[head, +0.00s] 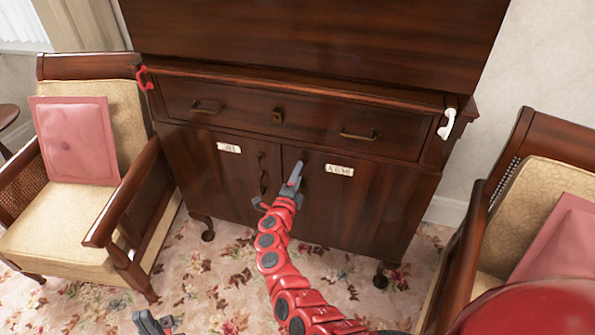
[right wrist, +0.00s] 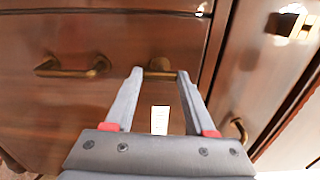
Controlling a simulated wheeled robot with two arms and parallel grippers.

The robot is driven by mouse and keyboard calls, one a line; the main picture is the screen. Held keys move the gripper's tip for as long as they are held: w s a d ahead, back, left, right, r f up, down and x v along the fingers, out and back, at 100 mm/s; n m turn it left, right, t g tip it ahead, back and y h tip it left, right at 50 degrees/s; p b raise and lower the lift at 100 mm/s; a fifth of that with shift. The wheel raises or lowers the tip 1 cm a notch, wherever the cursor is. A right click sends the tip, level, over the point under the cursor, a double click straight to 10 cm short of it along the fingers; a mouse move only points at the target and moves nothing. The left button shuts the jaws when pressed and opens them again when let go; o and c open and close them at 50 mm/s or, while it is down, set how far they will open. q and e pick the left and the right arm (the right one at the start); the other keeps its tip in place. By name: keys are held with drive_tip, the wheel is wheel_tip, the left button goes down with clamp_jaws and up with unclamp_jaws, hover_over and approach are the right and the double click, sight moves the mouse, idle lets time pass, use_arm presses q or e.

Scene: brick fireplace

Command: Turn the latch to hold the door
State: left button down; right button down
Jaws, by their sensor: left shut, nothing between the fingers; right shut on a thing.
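A dark wooden cabinet (head: 345,215) has two lower doors. Small brass fittings (head: 263,160) sit near the seam between them; which one is the latch I cannot tell. My right gripper (head: 278,188), on the red arm, is at the doors near the seam. In the right wrist view its fingers are shut on a brass fitting (right wrist: 160,70), partly hidden between the tips. My left gripper (head: 156,322) is shut and empty, low at the bottom edge, apart from the cabinet.
Armchairs stand to the left (head: 85,185) and right (head: 540,190). A red hook-shaped piece (head: 144,79) and a white one (head: 447,124) are at the cabinet's upper corners. A drawer with a brass handle (head: 358,135) is above the doors. Patterned carpet (head: 215,270) is clear in front.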

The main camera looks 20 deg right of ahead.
drive_tip(key=shift+n, duration=0.3)
idle(0.4)
drive_tip(key=shift+c, duration=1.2)
unclamp_jaws()
drive_tip(key=v, duration=1.7)
drive_tip(key=shift+s+p, duration=0.2)
drive_tip(key=shift+p, duration=0.1)
drive_tip(key=shift+a, duration=0.1)
